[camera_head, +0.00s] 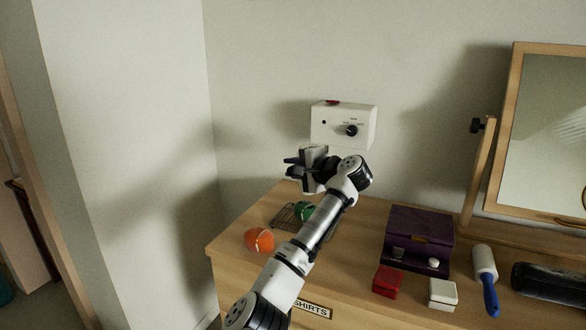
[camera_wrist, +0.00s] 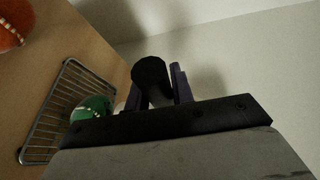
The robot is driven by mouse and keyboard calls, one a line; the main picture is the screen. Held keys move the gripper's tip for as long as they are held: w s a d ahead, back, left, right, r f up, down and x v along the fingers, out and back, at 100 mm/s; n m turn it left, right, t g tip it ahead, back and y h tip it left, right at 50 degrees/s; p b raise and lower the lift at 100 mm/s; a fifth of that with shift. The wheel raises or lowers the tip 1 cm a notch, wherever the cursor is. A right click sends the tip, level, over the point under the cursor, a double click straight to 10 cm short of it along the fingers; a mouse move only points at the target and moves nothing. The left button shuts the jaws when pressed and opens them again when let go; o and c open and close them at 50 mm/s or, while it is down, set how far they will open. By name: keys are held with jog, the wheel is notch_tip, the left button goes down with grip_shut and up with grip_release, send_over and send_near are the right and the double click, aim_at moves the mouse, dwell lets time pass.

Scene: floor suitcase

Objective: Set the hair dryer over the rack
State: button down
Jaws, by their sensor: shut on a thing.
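The wire rack (camera_head: 287,216) lies on the dresser top near its left end. It also shows at the left in the wrist view (camera_wrist: 43,125). My gripper (camera_head: 301,163) is above and behind the rack, near the wall. In the wrist view my gripper (camera_wrist: 160,88) is shut on a black, round-ended part, which I take to be the hair dryer (camera_wrist: 150,72). Most of the dryer is hidden by my gripper. The held part is apart from the rack.
A green ball (camera_head: 304,209) is at the rack's right side, and an orange ball (camera_head: 259,239) is left of it. A white dial box (camera_head: 333,118) is on the wall. A purple box (camera_head: 420,228), red and white small boxes, a lint roller (camera_head: 485,264) and a mirror stand right.

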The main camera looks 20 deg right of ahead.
jog(key=c, duration=1.2)
grip_release()
jog(key=b+v, duration=0.3)
jog(key=v, duration=1)
jog(key=shift+s, duration=0.35)
jog(key=shift+d, duration=0.1)
